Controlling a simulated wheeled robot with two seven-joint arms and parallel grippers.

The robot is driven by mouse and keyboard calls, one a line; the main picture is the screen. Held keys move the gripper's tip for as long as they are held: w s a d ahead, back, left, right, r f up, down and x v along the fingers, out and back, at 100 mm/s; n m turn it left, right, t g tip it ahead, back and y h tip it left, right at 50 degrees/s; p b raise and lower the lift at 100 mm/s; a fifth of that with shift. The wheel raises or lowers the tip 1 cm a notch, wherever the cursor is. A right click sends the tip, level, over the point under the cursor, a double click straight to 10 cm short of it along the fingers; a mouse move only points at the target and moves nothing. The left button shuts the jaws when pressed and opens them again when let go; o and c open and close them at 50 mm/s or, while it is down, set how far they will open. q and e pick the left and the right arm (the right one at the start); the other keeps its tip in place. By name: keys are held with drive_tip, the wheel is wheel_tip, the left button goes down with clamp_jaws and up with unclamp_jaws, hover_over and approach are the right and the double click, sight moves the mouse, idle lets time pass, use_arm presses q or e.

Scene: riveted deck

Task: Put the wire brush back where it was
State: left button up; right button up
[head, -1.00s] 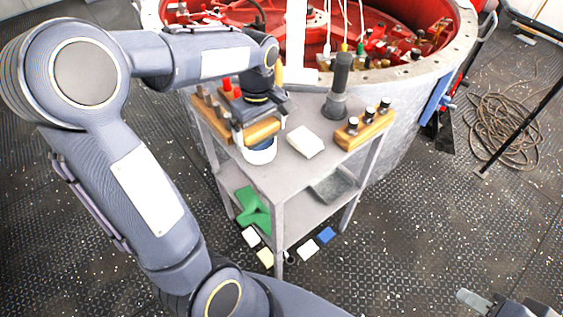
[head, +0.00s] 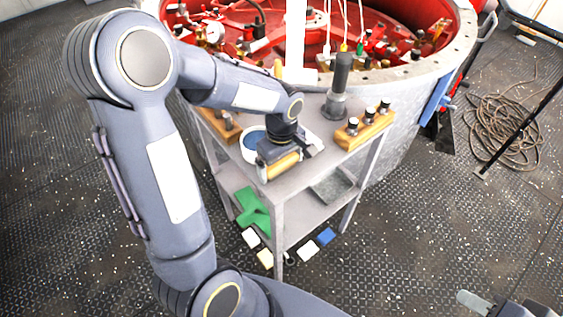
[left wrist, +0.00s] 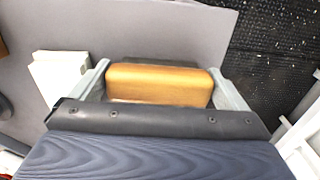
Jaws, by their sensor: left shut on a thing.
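The wire brush shows as a wooden block (head: 284,165) over the front part of the grey table (head: 300,182). My left gripper (head: 281,162) is shut on it. In the left wrist view the brush's wooden back (left wrist: 160,84) lies between the two fingers, with the grey tabletop (left wrist: 150,30) behind it. Its bristles are hidden, and I cannot tell whether it touches the tabletop. My right gripper (head: 474,301) is at the lower right edge, mostly cut off, away from the table.
A white bowl with blue inside (head: 249,151) is just left of the brush. A white block (left wrist: 60,76) lies beside it. A dark upright tool (head: 339,88) and a wooden holder (head: 364,129) stand to the right. Another wooden rack (head: 222,126) is at the left.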

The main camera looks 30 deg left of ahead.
sight(282, 161)
use_arm(q)
drive_tip(key=shift+f, duration=0.1)
drive_tip(key=o, duration=0.6)
wheel_tip(282, 161, up, 12)
drive_tip(key=p, duration=0.1)
drive_tip(key=shift+s+d+r+m+t+h, duration=0.1)
drive_tip(key=shift+s+d+m+t+h, duration=0.7)
drive_tip(key=shift+s+m, duration=1.6)
drive_tip(key=shift+s+d+r+m+t+h, duration=0.1)
drive_tip(key=shift+s+d+m+t+h, duration=0.4)
drive_tip(key=shift+s+m+t, duration=1.8)
drive_tip(key=shift+s+d+m+g+h, duration=0.3)
drive_tip(key=shift+s+d+m+h, duration=0.7)
drive_tip(key=shift+s, duration=2.7)
drive_tip(key=shift+a+m+y, duration=0.3)
drive_tip(key=shift+a+y, duration=0.05)
drive_tip(key=shift+y, duration=0.05)
